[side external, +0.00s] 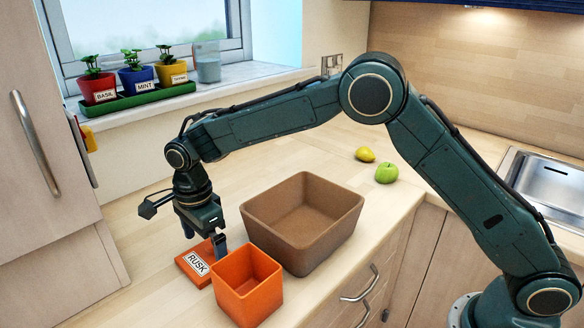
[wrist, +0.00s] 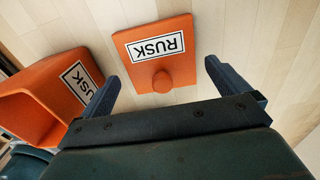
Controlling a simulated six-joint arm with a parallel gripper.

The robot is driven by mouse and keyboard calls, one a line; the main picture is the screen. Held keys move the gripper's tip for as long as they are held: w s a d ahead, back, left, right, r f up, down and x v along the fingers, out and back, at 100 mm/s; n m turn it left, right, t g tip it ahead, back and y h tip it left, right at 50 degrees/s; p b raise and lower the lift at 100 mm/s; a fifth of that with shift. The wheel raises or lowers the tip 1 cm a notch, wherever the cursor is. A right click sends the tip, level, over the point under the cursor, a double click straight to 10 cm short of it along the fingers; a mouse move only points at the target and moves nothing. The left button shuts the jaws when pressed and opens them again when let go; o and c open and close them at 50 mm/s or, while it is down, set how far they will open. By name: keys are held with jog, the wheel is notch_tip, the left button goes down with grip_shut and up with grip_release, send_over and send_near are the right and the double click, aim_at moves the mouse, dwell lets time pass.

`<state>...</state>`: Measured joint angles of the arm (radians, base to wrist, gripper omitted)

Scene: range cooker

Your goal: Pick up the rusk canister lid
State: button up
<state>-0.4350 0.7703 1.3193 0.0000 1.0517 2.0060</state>
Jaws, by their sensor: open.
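The rusk canister lid (side external: 192,270) is a flat orange square with a RUSK label, lying on the wooden worktop. In the wrist view the lid (wrist: 140,48) shows its round orange knob (wrist: 162,82) near the edge closest to my gripper. The open orange rusk canister (side external: 247,287) stands beside it; in the wrist view the canister (wrist: 28,105) is at the left. My gripper (side external: 205,246) is above the lid, pointing down. In the wrist view my gripper (wrist: 162,75) is open, with its fingers on either side of the knob and nothing held.
A brown open bin (side external: 305,258) stands close to the right of the canister. A lemon (side external: 365,154) and a green apple (side external: 386,173) lie farther back. Potted herbs (side external: 140,78) stand on the windowsill. A sink (side external: 548,188) is at the right.

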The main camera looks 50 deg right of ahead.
aim_at(206, 256)
jog(key=shift+f, duration=1.45)
jog(key=shift+c, duration=0.4)
jog(key=c, duration=0.6)
